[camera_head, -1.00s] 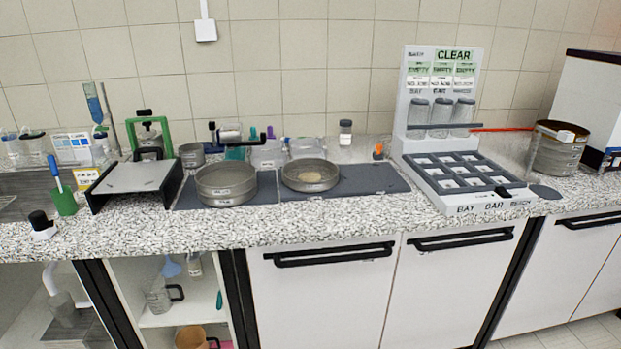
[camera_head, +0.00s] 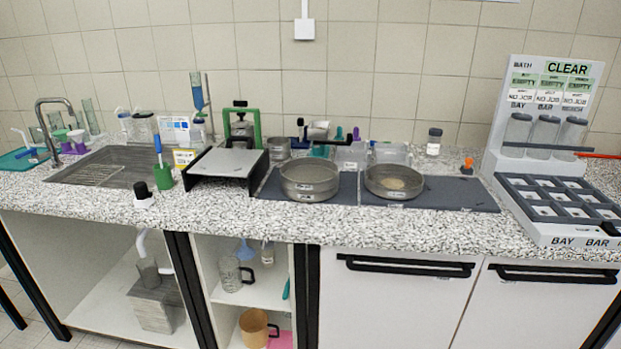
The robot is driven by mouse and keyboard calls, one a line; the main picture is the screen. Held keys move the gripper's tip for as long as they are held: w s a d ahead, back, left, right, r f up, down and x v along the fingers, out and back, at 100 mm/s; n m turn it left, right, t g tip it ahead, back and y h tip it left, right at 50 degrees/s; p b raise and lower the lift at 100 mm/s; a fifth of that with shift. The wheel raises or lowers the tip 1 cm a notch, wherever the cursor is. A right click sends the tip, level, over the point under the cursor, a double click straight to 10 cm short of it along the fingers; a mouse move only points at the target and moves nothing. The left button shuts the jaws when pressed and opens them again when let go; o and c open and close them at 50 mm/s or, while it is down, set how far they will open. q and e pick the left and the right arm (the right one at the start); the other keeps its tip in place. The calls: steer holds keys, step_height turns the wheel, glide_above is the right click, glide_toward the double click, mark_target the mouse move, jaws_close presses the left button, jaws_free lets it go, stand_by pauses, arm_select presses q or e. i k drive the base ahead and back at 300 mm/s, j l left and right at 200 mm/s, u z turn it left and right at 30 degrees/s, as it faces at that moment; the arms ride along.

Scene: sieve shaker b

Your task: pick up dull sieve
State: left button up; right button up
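Two round metal sieves rest on dark mats on the counter. The left sieve (camera_head: 310,181) is deeper and grey, and its inside looks empty. The right sieve (camera_head: 393,182) is shallower and has a tan patch of material in its middle. Small labels show on their front walls, too small to read. I cannot tell from this view which of the two is the dull one. Neither of my grippers is in view.
A low black stand with a grey top (camera_head: 227,164) is left of the sieves. A white sorting rack marked CLEAR (camera_head: 536,116) stands at the right. A sink (camera_head: 112,167) is at the left. Small bottles stand behind the sieves. The counter front (camera_head: 400,222) is clear.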

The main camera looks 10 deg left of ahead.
mark_target(390, 181)
steer(key=l+u, duration=0.1)
steer(key=u, duration=0.75)
steer(key=l+u, duration=0.25)
steer(key=l, duration=0.15)
steer(key=l+u, duration=0.3)
steer(key=l, duration=0.15)
steer(key=k+l+u, duration=0.1)
steer(key=l+u, duration=0.15)
steer(key=l, duration=0.15)
steer(key=k+l+u, duration=0.1)
steer(key=l+u, duration=0.15)
steer(key=l, duration=0.15)
steer(key=k+l+u, duration=0.1)
steer(key=l+u, duration=0.2)
steer(key=l, duration=0.05)
